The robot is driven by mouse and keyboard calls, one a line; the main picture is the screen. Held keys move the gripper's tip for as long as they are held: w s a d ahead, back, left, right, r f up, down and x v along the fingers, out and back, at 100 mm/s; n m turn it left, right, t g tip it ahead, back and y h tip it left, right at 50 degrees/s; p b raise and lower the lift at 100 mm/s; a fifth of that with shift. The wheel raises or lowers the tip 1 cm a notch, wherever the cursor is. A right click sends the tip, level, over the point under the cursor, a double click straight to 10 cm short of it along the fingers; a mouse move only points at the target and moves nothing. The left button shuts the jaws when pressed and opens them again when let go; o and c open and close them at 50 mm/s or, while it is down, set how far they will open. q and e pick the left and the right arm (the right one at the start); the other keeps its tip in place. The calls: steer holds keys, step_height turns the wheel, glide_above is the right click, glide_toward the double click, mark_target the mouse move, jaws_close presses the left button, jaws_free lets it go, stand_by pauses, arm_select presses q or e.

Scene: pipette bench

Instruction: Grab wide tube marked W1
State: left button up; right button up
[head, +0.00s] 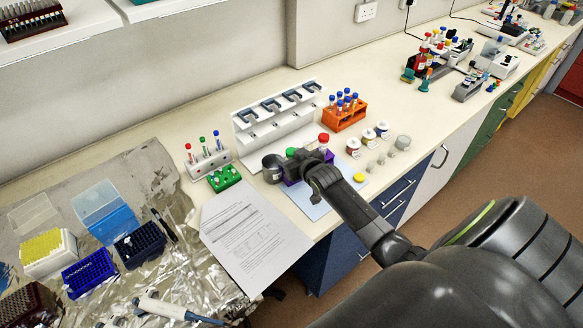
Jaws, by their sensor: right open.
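A purple rack (291,183) stands on the bench, largely hidden by my right gripper. A wide tube with a red cap (323,138) and a green cap (290,152) show beside the gripper; no W1 mark is readable, so I cannot tell which tube is W1. My right gripper (298,163) is open, over the purple rack and close to the caps. From this angle I cannot see whether anything is between its fingers. My left gripper is not in view.
A white pipette stand (249,138) and orange tube rack (343,117) stand behind. A white rack (205,164) and green rack (225,179) are left. Small pots (353,147) and a yellow cap (360,177) are right. A paper sheet (248,235) lies in front.

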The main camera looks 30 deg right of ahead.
steer(key=shift+c, duration=0.2)
jaws_close()
